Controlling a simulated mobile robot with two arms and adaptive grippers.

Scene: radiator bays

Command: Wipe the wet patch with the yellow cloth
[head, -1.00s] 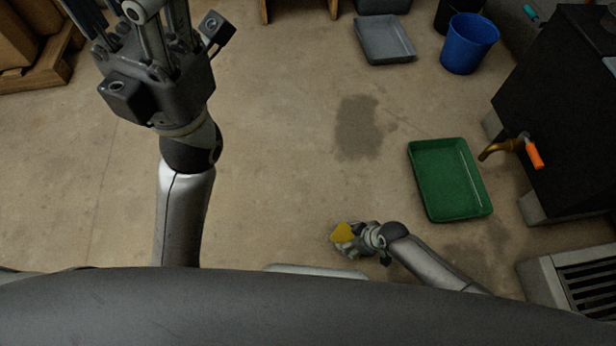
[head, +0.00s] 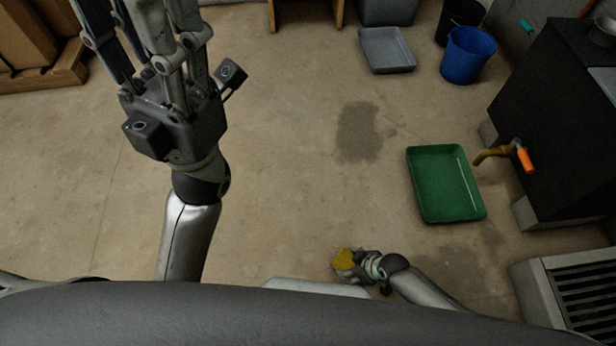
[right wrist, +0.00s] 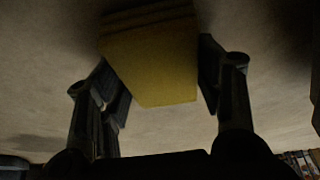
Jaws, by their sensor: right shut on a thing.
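The wet patch (head: 358,132) is a dark, uneven stain on the concrete floor, in the middle of the head view, left of the green tray. The yellow cloth (head: 344,259) is in my right gripper (head: 350,263), low in the head view, below the patch and apart from it. In the right wrist view the cloth (right wrist: 152,62) shows as a folded yellow block between the two fingers. My left gripper (head: 165,70) is large at the upper left, away from the patch; its fingertips are cut off by the top edge.
A green tray (head: 413,185) lies right of the patch, near a black unit (head: 555,110) with an orange-handled tap (head: 523,158). A fainter dark area (head: 462,258) lies below the tray. A grey tray (head: 387,65) and blue bucket (head: 467,55) stand behind. Floor around the patch is clear.

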